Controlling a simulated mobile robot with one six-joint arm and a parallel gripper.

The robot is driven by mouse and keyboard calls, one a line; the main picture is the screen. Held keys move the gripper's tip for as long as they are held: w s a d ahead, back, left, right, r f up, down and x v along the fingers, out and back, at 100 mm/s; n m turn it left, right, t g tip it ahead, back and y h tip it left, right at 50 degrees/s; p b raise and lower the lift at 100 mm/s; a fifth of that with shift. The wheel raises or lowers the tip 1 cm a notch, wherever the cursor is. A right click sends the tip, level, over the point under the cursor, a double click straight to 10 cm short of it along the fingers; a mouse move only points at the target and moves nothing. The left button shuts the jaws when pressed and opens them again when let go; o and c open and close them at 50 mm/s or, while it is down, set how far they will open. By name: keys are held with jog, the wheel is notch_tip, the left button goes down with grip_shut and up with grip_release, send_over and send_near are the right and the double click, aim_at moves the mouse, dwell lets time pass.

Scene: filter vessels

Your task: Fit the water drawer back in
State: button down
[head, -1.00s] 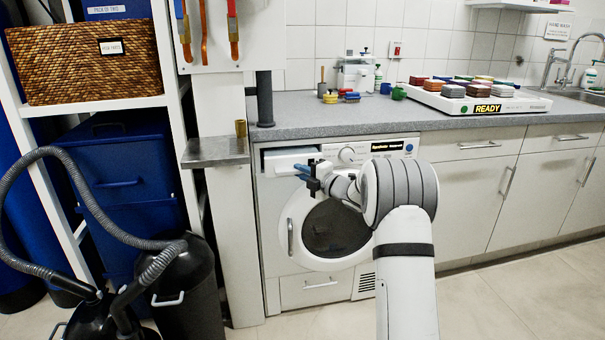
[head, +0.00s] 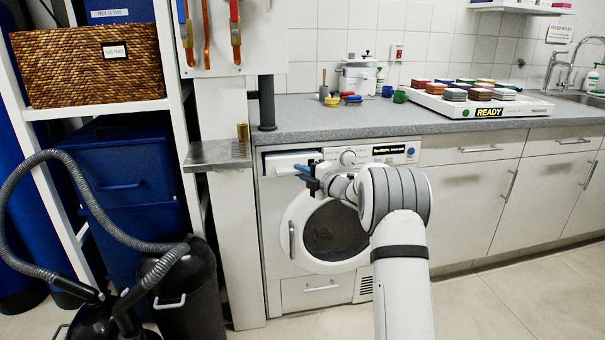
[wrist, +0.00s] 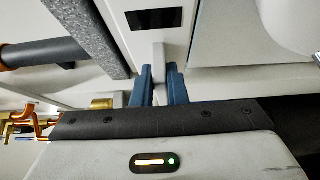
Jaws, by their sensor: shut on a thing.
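The white dryer-like machine (head: 272,235) stands under the counter with its round door closed. Its water drawer (head: 283,163) is at the upper left of the front and appears to stick out from the dark slot around it. My gripper (head: 305,174) is at the drawer front. In the wrist view, the blue fingers of my gripper (wrist: 160,90) are shut on a narrow grey handle (wrist: 158,65). The handle joins the white drawer front (wrist: 160,40), which has a dark window. My fingers hide part of the handle, and the drawer's inside is not visible.
A grey metal ledge (head: 217,155) with a brass cylinder (head: 242,132) is just left of the machine. The counter (head: 300,120) overhangs above. A black vacuum (head: 180,285) with a hose stands at lower left. The floor to the right is clear.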

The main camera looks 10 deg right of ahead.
jog(key=shift+w+r+p, duration=0.1)
jog(key=shift+w+p, duration=0.8)
jog(key=shift+w, duration=1.35)
jog(key=c, duration=1.4)
grip_release()
jog(key=shift+o, duration=0.2)
jog(key=shift+s, duration=0.1)
jog(key=p+v, duration=0.1)
jog(key=v, duration=0.6)
jog(key=shift+s+d, duration=0.2)
jog(key=shift+s, duration=0.1)
